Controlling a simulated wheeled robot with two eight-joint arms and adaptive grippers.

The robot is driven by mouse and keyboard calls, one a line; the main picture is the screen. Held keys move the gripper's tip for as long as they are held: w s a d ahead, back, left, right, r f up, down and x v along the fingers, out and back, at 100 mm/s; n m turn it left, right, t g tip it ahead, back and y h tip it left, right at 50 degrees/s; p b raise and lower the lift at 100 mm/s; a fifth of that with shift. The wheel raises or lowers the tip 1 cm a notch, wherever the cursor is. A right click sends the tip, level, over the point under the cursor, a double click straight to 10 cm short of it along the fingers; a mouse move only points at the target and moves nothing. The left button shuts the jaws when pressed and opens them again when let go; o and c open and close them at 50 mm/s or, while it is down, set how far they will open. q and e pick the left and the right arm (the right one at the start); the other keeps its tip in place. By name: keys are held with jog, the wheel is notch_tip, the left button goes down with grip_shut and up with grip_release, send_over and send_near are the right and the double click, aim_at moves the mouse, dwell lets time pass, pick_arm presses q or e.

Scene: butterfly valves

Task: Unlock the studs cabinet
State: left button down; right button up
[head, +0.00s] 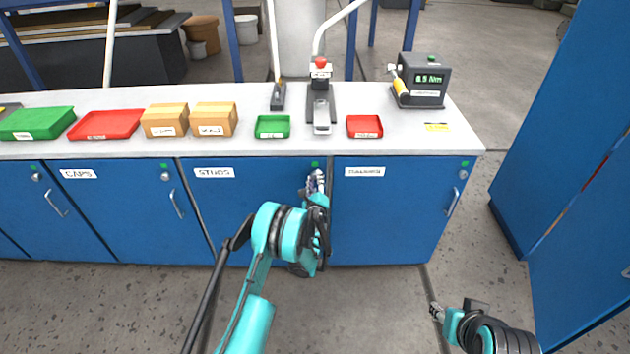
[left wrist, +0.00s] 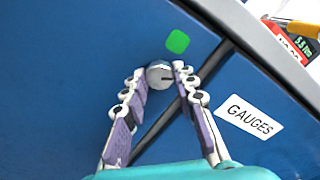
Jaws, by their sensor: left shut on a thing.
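The blue studs cabinet (head: 255,190) has a white STUDS label (head: 214,172) and stands under the white worktop. Its round silver lock (left wrist: 160,74) is at the door's upper right, with a dark slot across its face. A green square (left wrist: 177,41) sits beside the lock and also shows in the head view (head: 315,164). My left gripper (left wrist: 160,77) is shut on the lock, one fingertip on each side. In the head view my left gripper (head: 315,184) hides the lock. My right gripper (head: 436,311) is low at the right, away from the cabinets.
The gauges cabinet (head: 390,215) adjoins on the right, with its GAUGES label (left wrist: 250,117). The caps cabinet (head: 120,215) is on the left. The worktop (head: 290,150) holds trays, boxes and a torque tester (head: 424,80). Tall blue cabinets (head: 560,130) stand at the right.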

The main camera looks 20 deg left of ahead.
pick_arm(q)
jog(key=n, duration=0.6)
jog(key=shift+r, duration=0.1)
jog(key=n, duration=0.5)
jog(key=shift+n, duration=0.5)
jog(key=c, duration=1.2)
grip_release()
